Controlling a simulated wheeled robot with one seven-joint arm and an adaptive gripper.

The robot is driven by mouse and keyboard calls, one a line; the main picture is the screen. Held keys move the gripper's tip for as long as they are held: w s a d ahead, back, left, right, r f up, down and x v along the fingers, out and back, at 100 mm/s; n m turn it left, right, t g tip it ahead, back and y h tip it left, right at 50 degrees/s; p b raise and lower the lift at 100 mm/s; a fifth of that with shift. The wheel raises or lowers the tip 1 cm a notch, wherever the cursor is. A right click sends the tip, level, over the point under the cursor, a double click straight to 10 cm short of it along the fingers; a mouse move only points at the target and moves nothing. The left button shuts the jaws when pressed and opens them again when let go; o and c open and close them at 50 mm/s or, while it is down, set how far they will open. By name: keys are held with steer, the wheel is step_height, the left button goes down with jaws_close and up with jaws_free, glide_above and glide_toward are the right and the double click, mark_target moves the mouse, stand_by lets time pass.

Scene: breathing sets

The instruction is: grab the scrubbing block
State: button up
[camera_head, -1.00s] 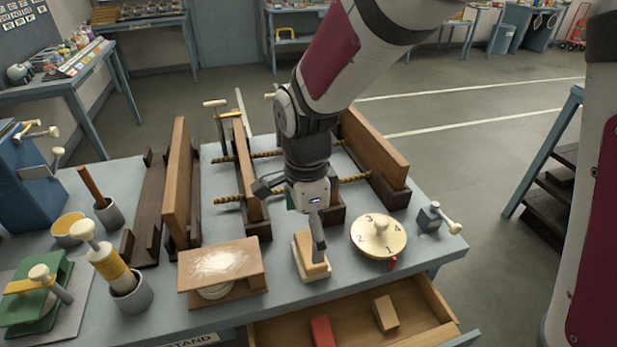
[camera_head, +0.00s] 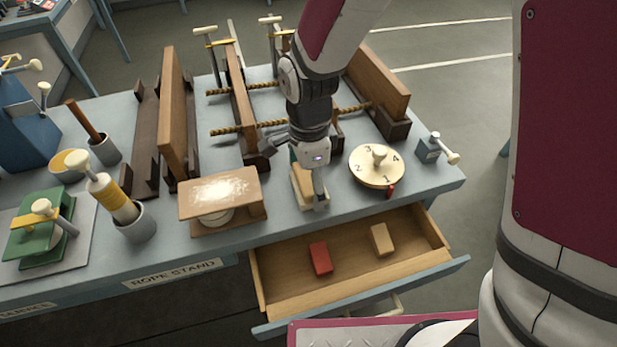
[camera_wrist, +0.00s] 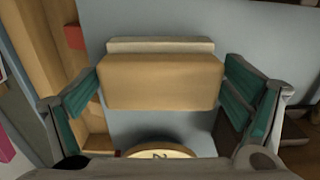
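The scrubbing block, a tan wooden block on a cream lower layer (camera_head: 299,189), stands on the workbench between the sanded-looking board and the numbered dial. My gripper (camera_head: 297,175) is over it, with one finger on its near side. In the wrist view the block (camera_wrist: 160,82) lies between the two teal-padded fingers of my gripper (camera_wrist: 160,95). The fingers are apart, with a small gap showing at the right; contact at the left is hard to tell.
The round numbered dial (camera_head: 377,168) is close at the right. A wooden board with a pale dusty patch (camera_head: 221,193) is at the left. Below, an open drawer (camera_head: 283,286) holds a red block (camera_head: 320,258) and a tan block (camera_head: 382,240). Wooden clamp boards (camera_head: 243,105) stand behind.

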mark_target(309, 180)
steer(key=c, duration=0.8)
steer(key=shift+o, duration=0.2)
steer(key=shift+r, duration=0.1)
steer(key=shift+r, duration=0.5)
steer(key=r, duration=0.1)
steer(key=s+r, duration=0.1)
steer(key=shift+r, duration=0.3)
steer(key=s+r+p, duration=0.1)
steer(key=s+p, duration=0.4)
steer(key=s, duration=1)
steer(key=shift+d+r, duration=0.15)
steer(key=shift+d, duration=0.3)
